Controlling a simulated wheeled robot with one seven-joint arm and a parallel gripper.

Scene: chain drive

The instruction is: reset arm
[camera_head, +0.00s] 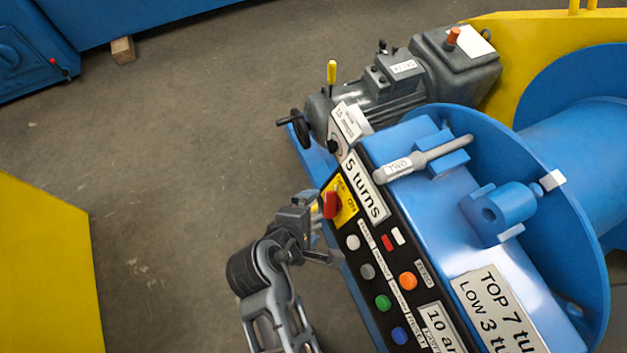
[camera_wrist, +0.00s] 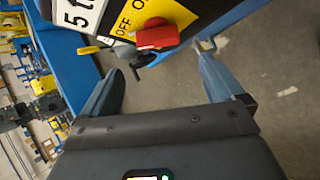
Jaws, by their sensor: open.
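My gripper (camera_head: 322,230) is at the left side of the blue machine's control panel, beside the red rotary switch (camera_head: 331,204) on its yellow ON/OFF plate (camera_head: 346,212). In the wrist view my gripper (camera_wrist: 160,60) is open, its two fingers spread with nothing between them. There the red switch knob (camera_wrist: 157,36) shows just beyond the fingers, with the yellow plate (camera_wrist: 125,22) behind it. The gripper looks apart from the knob, but the exact gap is hard to tell.
The blue housing (camera_head: 430,190) carries buttons, labels and a grey lever (camera_head: 430,157). A grey motor (camera_head: 400,85) with a handwheel (camera_head: 300,129) stands behind it. A large blue drum (camera_head: 580,150) is at right. Open grey floor (camera_head: 160,150) lies left, bounded by a yellow block (camera_head: 45,270).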

